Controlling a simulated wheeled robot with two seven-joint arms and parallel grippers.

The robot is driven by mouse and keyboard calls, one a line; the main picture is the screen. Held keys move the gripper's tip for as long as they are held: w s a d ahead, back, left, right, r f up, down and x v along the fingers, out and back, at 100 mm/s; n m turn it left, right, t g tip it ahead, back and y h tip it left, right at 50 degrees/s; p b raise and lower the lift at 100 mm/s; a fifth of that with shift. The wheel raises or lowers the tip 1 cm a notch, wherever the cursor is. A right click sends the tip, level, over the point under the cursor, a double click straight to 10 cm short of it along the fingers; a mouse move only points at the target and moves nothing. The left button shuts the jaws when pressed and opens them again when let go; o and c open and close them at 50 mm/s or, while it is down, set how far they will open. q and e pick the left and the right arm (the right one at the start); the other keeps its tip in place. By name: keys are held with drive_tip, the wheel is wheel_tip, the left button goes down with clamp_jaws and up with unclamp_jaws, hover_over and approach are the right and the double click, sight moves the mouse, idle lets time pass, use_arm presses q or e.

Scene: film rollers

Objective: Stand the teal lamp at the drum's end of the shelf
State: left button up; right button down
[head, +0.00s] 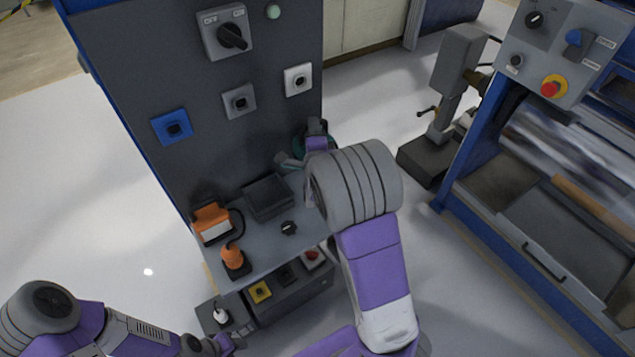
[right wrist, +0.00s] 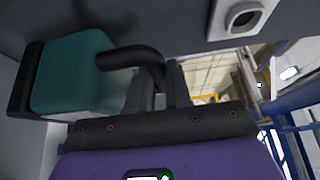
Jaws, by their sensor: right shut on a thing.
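My right gripper (head: 306,150) is at the right end of the shelf (head: 262,243), close to the dark panel. It is shut on the black bent handle of the teal lamp (right wrist: 78,75). In the right wrist view the lamp has a teal body and a black end piece at the left. In the head view only a little teal (head: 329,142) shows behind my wrist. I cannot tell whether the lamp touches the shelf. My left gripper (head: 222,346) is low at the bottom, near the shelf's lower left; its jaws are unclear.
The dark panel (head: 205,75) with switches stands behind. A blue-framed roller machine (head: 560,150) stands at the right.

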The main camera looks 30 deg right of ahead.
drive_tip(key=shift+w+d, duration=0.1)
drive_tip(key=shift+d, duration=0.35)
drive_tip(key=shift+h, duration=0.4)
drive_tip(key=f+b, duration=0.2)
drive_tip(key=f, duration=0.3)
drive_tip(key=shift+d+f, duration=0.1)
drive_tip(key=shift+d, duration=0.1)
wheel_tip(320, 180, down, 4)
drive_tip(key=shift+f+b, duration=0.15)
drive_tip(key=shift+b, duration=0.55)
drive_tip(key=shift+f, duration=0.15)
drive_tip(key=c, duration=1.1)
unclamp_jaws()
drive_tip(key=shift+o, duration=0.2)
